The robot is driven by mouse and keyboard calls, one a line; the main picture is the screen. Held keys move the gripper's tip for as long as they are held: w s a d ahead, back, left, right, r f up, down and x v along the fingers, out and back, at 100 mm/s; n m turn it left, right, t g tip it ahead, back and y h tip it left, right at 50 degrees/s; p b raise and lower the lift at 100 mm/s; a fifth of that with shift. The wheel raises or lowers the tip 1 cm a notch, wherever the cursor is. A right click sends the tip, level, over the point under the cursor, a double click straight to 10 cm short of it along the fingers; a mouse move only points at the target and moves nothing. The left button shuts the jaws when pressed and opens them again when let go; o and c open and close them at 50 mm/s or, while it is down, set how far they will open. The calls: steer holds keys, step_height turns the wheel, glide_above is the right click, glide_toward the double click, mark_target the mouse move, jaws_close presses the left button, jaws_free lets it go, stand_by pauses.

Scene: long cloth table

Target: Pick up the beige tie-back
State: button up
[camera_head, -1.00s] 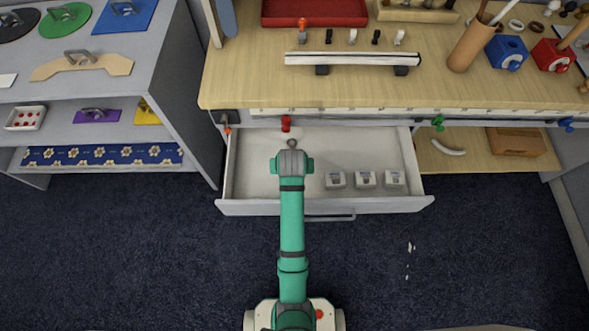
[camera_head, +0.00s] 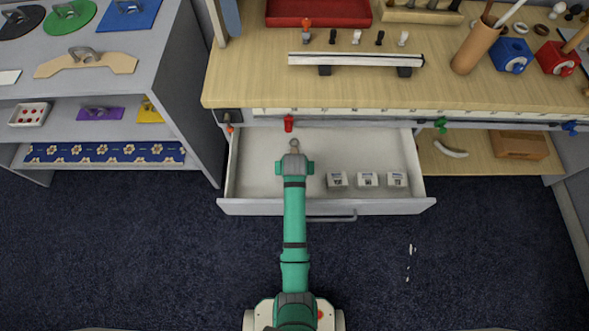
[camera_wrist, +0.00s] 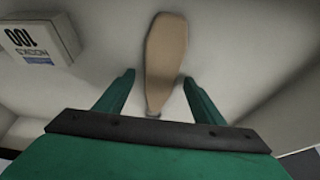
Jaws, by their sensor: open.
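The beige tie-back (camera_wrist: 166,55) shows in the wrist view as a smooth, long, rounded piece on the pale drawer floor. Its near end lies between the two green fingers of my gripper (camera_wrist: 158,78), with a visible gap on each side. The far end reaches past the fingertips. My gripper is open and holds nothing. In the head view my gripper (camera_head: 294,160) is over the left half of the open drawer (camera_head: 250,180). There the tie-back is mostly hidden by my gripper, and I cannot make out its outline.
Three small white boxes (camera_head: 367,180) stand in the drawer right of my gripper; one box (camera_wrist: 38,38) shows at upper left in the wrist view. The wooden worktop (camera_head: 240,90) overhangs the drawer's back. A red knob (camera_head: 289,123) is at its edge. The drawer's left part is clear.

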stand_by(0.4)
steer(key=c, duration=1.2)
steer(key=shift+o, duration=0.2)
